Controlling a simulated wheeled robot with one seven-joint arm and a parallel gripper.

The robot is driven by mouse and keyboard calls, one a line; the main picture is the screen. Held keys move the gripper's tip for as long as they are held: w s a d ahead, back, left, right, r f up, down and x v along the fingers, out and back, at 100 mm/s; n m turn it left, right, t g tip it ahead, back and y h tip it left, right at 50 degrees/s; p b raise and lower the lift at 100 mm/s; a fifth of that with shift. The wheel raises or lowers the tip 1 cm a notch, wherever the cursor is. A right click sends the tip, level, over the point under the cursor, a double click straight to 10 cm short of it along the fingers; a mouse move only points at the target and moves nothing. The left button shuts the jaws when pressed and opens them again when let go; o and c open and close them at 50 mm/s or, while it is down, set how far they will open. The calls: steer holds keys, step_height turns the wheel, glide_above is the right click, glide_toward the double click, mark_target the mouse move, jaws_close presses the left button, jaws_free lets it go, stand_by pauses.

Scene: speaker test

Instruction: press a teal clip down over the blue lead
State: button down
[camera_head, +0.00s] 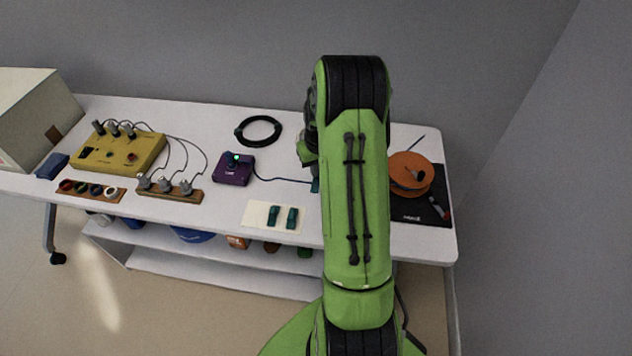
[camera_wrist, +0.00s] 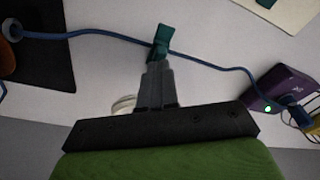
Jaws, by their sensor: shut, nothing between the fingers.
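The blue lead (camera_wrist: 100,33) crosses the white tabletop from a dark mat on the left to a purple box (camera_wrist: 268,97) on the right. In the head view the lead (camera_head: 275,180) runs right from the purple box (camera_head: 233,169) until my arm hides it. One teal clip (camera_wrist: 164,38) sits across the lead in the wrist view; whether it is fully seated cannot be told. My gripper (camera_wrist: 157,66) is shut and empty, its tips at the clip's near end. Two more teal clips (camera_head: 273,216) (camera_head: 292,218) lie on a cream card (camera_head: 256,211).
An orange reel (camera_head: 411,168) stands on a black mat (camera_head: 430,210) right of my arm. A yellow box (camera_head: 120,154), a wooden strip with knobs (camera_head: 165,193) and a coiled black cable (camera_head: 258,131) stand to the left. Bare tabletop shows around the card.

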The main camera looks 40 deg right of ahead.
steer(key=shift+f+b, duration=0.4)
steer(key=shift+f, duration=0.15)
steer(key=shift+r, duration=0.1)
stand_by(0.3)
step_height(320, 180, up, 8)
steer(key=p, duration=0.6)
stand_by(0.4)
